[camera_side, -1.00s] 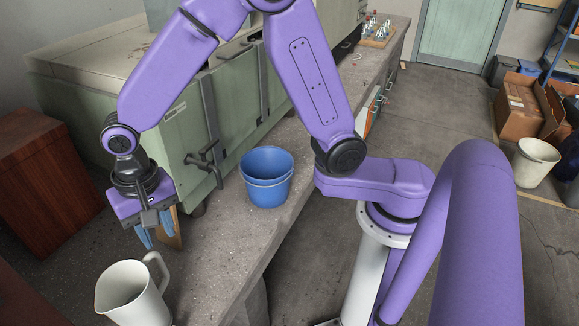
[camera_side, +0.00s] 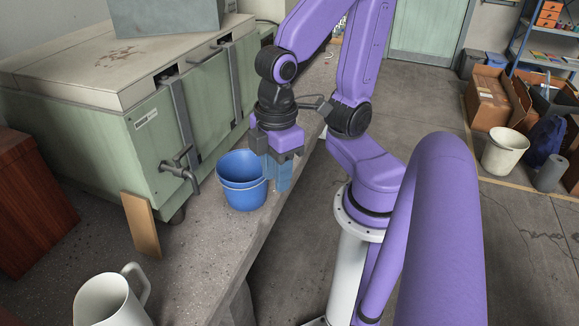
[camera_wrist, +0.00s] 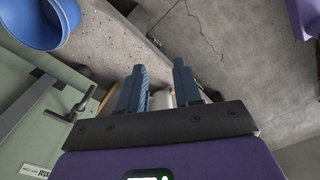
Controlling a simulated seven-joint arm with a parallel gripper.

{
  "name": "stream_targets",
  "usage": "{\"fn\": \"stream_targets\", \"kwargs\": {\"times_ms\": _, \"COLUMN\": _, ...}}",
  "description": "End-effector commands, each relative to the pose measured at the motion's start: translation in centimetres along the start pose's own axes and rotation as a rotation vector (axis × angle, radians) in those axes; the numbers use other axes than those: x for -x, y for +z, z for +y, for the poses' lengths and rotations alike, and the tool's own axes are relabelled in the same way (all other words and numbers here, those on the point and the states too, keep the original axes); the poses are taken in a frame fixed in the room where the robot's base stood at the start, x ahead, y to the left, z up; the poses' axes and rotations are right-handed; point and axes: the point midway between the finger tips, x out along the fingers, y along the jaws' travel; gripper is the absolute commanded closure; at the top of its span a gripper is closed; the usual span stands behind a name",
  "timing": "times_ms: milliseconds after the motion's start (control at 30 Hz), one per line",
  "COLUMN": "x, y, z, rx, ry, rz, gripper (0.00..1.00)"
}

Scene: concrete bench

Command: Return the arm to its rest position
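My arm is folded back toward its base in the side view. My gripper (camera_side: 279,174) points down, just right of the blue buckets (camera_side: 241,182), near the edge of the concrete bench. A pale object (camera_wrist: 162,98) shows in the gap, beyond the fingers. A blue bucket (camera_wrist: 32,25) is at the upper left of that view.
A white jug (camera_side: 108,302) stands at the front left of the bench. The bench (camera_side: 210,255) is clear between jug and buckets.

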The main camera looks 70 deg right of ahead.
Motion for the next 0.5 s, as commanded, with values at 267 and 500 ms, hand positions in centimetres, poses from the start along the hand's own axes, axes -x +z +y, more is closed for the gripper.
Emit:
{"fn": "stream_targets", "kwargs": {"times_ms": 267, "x": 0.1, "y": 2.5, "z": -0.7, "rx": 0.121, "ry": -0.001, "rz": -0.001, "gripper": 0.67}}
{"fn": "stream_targets", "kwargs": {"times_ms": 500, "x": 0.1, "y": 2.5, "z": -0.7, "rx": 0.121, "ry": -0.001, "rz": -0.002, "gripper": 0.67}}
